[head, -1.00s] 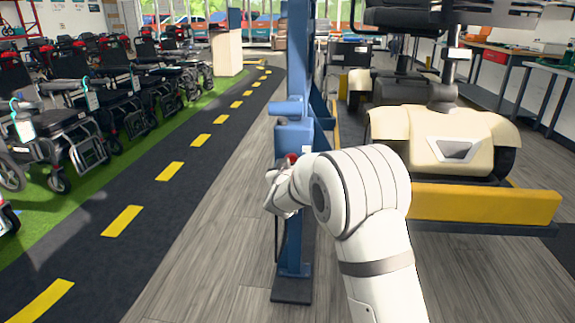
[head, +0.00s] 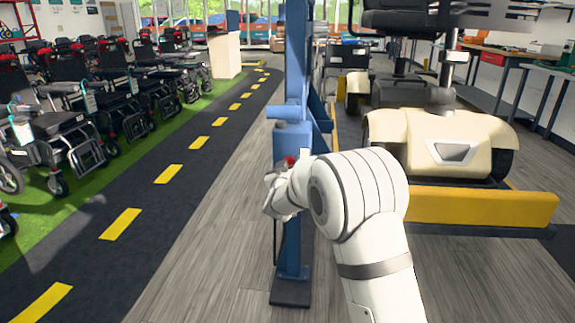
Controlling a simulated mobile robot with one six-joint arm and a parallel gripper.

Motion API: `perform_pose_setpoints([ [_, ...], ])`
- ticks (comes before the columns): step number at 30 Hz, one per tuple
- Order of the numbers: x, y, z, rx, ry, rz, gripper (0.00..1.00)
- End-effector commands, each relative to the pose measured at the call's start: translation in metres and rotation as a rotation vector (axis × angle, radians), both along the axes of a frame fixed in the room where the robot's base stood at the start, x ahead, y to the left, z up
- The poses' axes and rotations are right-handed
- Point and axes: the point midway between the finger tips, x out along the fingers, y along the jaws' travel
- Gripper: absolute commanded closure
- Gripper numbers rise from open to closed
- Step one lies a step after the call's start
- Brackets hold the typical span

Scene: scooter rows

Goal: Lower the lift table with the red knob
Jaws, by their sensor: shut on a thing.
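The red knob (head: 291,160) is on the front of a blue lift post (head: 297,60), at a box partway up. My gripper (head: 275,182) is at the knob, just below and left of it, and shut on it; my wrist hides most of the fingers. The lift table has a yellow front edge (head: 480,207), right of the post and low above the floor. A cream mobility scooter (head: 440,135) stands on it.
Rows of black and red scooters and wheelchairs (head: 85,95) stand on green flooring at left. A dark lane with yellow dashes runs beside them. Workbenches (head: 545,75) line the right. Grey floor left of the post is clear.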

Motion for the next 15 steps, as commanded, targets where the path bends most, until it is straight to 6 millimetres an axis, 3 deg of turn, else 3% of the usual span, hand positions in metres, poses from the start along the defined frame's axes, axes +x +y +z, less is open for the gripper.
perform_pose_setpoints([
  [15,-0.0003,0.0023,0.0044,-0.354,0.015,0.003,0.8],
])
